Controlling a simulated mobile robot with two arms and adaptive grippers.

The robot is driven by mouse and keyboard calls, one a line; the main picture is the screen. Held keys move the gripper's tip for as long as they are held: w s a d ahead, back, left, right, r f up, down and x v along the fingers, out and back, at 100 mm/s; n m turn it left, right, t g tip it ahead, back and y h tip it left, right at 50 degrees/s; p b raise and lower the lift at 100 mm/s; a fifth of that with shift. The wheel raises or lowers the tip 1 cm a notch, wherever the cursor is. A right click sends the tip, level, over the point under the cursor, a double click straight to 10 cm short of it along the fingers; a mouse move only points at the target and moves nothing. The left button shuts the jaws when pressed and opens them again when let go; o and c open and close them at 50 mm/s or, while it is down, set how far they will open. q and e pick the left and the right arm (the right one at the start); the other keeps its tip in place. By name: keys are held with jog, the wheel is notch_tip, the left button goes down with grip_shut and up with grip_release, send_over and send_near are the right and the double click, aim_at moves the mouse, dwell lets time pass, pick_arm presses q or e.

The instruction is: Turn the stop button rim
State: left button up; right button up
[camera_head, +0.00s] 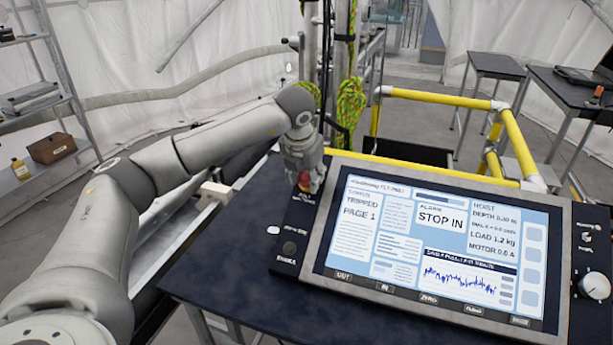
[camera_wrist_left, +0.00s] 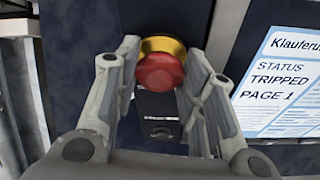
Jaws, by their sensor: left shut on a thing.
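The stop button (camera_wrist_left: 160,74) is a red knob with a yellow-gold rim (camera_wrist_left: 163,46) in the left wrist view. My left gripper (camera_wrist_left: 158,72) has one finger on each side of it and is shut on the button. In the head view my left gripper (camera_head: 305,184) reaches down over the button (camera_head: 304,180), which is partly hidden by the fingers. The button sits on a dark panel (camera_head: 288,236) left of a large display (camera_head: 430,245). My right gripper is not in view.
The display reads "TRIPPED" and "STOP IN". A white dial (camera_head: 595,285) is on the console's right. Yellow rails (camera_head: 515,142) and a yellow-green rope (camera_head: 350,103) stand behind. A shelf (camera_head: 45,110) is at left and dark tables (camera_head: 495,66) at back right.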

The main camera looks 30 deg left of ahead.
pick_arm(q)
jog(key=m+b, duration=0.1)
jog(key=m, duration=0.1)
jog(key=shift+m+y, duration=0.3)
jog(key=shift+d+m+y+b, duration=0.15)
jog(key=shift+m+y+b, duration=0.15)
jog(key=shift+m+b, duration=1.05)
jog(key=shift+s+m+p, duration=0.1)
jog(key=shift+m+p, duration=0.25)
jog(key=shift+m, duration=0.2)
jog(key=o, duration=1)
jog(key=v, duration=1.2)
jog(key=shift+d+f, duration=0.1)
